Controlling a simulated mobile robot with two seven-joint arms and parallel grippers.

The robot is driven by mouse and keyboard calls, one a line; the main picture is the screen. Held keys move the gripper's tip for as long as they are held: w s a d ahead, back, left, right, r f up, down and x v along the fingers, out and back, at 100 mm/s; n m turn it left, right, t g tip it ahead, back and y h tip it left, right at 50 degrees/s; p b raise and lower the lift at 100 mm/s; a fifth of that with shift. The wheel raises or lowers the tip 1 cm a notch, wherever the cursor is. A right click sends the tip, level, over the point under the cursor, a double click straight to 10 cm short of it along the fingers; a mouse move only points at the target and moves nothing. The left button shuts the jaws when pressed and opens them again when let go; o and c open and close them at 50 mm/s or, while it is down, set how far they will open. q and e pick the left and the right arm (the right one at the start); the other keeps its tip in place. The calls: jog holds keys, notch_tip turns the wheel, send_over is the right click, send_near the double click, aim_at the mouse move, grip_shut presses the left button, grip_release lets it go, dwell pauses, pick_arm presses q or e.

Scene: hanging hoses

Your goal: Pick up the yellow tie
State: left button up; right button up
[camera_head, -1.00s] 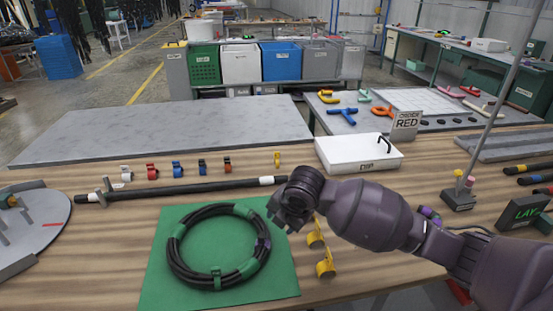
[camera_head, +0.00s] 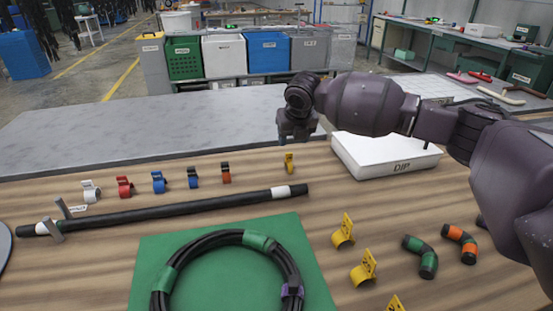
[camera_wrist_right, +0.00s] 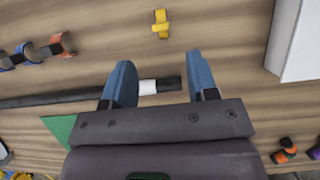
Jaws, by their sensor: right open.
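The small yellow tie (camera_head: 289,163) stands on the wooden table at the right end of a row of ties, left of the white DIP box. In the right wrist view the yellow tie (camera_wrist_right: 160,24) lies ahead of the fingertips, near the top of the picture. My right gripper (camera_head: 297,138) is above the table, just behind or over the tie in the head view. Its two blue fingers (camera_wrist_right: 161,75) are apart with nothing between them but the table and the rod's end below. My left gripper is out of view.
White, red, blue and orange ties (camera_head: 226,173) stand to the left. A black rod (camera_head: 190,207) lies in front of them. A coiled hose (camera_head: 180,257) lies on a green mat (camera_head: 304,255). The white DIP box (camera_head: 385,155) and yellow tagged clips (camera_head: 343,232) are to the right.

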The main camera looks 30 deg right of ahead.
aim_at(289, 154)
jog(key=b+x, duration=0.1)
jog(key=x, duration=0.5)
jog(key=shift+s, duration=0.1)
jog(key=shift+f+b, duration=0.2)
jog(key=shift+b, duration=0.15)
jog(key=b+x, duration=0.1)
jog(key=x, duration=0.3)
jog(key=shift+f+b, duration=0.25)
jog(key=shift+b, duration=0.1)
jog(key=shift+w+d+f, duration=0.1)
jog(key=shift+w+f, duration=0.15)
jog(key=shift+w, duration=0.1)
jog(key=shift+r, duration=0.25)
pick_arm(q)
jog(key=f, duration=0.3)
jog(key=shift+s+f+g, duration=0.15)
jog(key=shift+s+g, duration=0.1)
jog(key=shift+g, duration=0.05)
pick_arm(e)
grip_shut()
